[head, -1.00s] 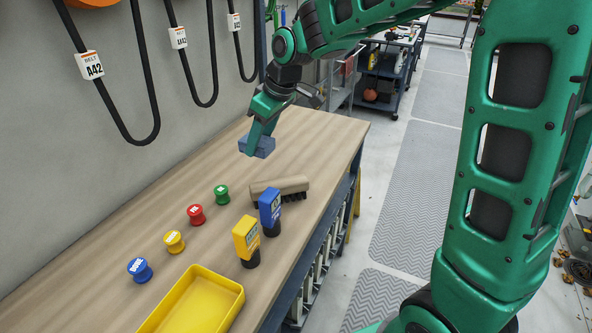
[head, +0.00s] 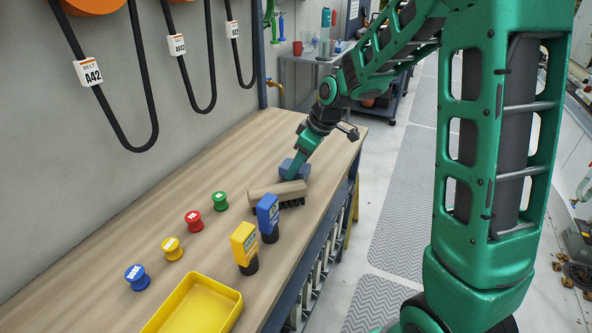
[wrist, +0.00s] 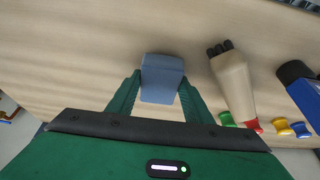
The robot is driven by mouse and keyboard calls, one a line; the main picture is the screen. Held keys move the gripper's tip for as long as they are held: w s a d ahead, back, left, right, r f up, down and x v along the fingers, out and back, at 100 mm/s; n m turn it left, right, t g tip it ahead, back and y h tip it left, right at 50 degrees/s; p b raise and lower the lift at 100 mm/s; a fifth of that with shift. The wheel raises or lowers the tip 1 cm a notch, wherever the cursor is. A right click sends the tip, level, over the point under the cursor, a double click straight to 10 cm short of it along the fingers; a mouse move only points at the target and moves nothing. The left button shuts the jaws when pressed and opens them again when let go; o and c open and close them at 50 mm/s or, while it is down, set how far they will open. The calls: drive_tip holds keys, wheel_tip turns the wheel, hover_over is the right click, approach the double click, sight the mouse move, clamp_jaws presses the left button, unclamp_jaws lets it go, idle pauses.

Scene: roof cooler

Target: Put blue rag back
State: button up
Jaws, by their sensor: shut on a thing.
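The blue rag (head: 295,169) is a folded blue-grey block at the right part of the wooden bench, just behind the brush. In the wrist view the rag (wrist: 162,79) sits between the two green fingers of my gripper (wrist: 160,90), which is shut on it. In the head view my gripper (head: 299,160) comes down on the rag from above and hides part of it. Whether the rag touches the bench or hangs just above it I cannot tell.
A beige brush (head: 277,195) with dark bristles lies close in front of the rag. The bench (head: 262,133) is clear behind and left of the rag.

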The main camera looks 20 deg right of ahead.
drive_tip(key=shift+f, duration=0.65)
drive_tip(key=shift+f, duration=0.1)
drive_tip(key=o, duration=1.1)
drive_tip(key=v, duration=1.2)
drive_tip(key=s+d+f+m+g+h, duration=0.1)
drive_tip(key=s+d+m, duration=0.3)
drive_tip(key=s, duration=0.6)
drive_tip(key=s+d+f+m+g+h, duration=0.1)
drive_tip(key=s+d+m, duration=0.3)
drive_tip(key=s, duration=0.7)
drive_tip(key=s+d+f+m+g+h, duration=0.1)
drive_tip(key=s+d+m, duration=0.4)
drive_tip(key=s, duration=0.6)
drive_tip(key=shift+s+f+m, duration=0.2)
drive_tip(key=shift+s+m, duration=0.05)
drive_tip(key=shift+m, duration=0.95)
